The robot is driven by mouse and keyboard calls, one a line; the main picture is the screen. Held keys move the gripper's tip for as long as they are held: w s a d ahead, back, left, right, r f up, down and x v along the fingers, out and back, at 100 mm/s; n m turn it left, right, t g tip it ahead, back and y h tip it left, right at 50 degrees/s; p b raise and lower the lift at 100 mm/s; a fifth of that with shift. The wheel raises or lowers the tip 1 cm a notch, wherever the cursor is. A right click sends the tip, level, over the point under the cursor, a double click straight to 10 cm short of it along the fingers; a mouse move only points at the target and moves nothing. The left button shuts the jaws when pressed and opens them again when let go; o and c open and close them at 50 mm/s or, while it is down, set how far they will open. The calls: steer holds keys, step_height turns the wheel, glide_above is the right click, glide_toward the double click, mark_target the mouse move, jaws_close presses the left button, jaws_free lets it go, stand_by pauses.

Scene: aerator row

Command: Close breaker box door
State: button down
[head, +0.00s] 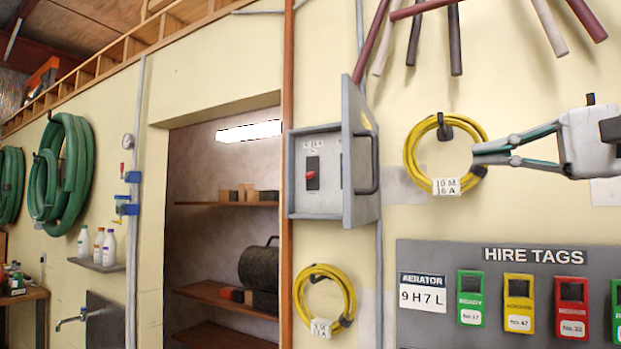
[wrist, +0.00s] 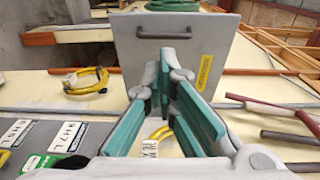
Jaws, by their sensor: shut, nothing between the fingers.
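The grey breaker box (head: 315,150) is on the wall, with a red switch (head: 312,180) inside. Its grey door (head: 352,205) stands open, swung out from the box's right side and seen nearly edge-on. A dark bar handle (head: 375,165) is on the door's right-hand face. My gripper (head: 476,153) is shut and empty, to the right of the handle and apart from it, in front of a yellow cable coil. In the wrist view the door (wrist: 222,45) lies beyond my fingertips, with its handle (wrist: 165,34) near the top and a yellow label (wrist: 205,72).
Yellow cable coils (head: 411,150) (head: 300,290) hang right of and below the box. The hire tags board (head: 440,260) is at lower right. Rods (head: 455,45) hang above. A shelved alcove (head: 190,260) opens left of the box. Space between gripper and handle looks clear.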

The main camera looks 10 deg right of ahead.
steer(key=p, duration=0.3)
glide_toward(373, 159)
steer(key=x, duration=0.6)
steer(key=shift+w, duration=0.35)
steer(key=shift+f, duration=0.1)
steer(key=shift+a+b, duration=0.1)
steer(key=shift+b, duration=0.2)
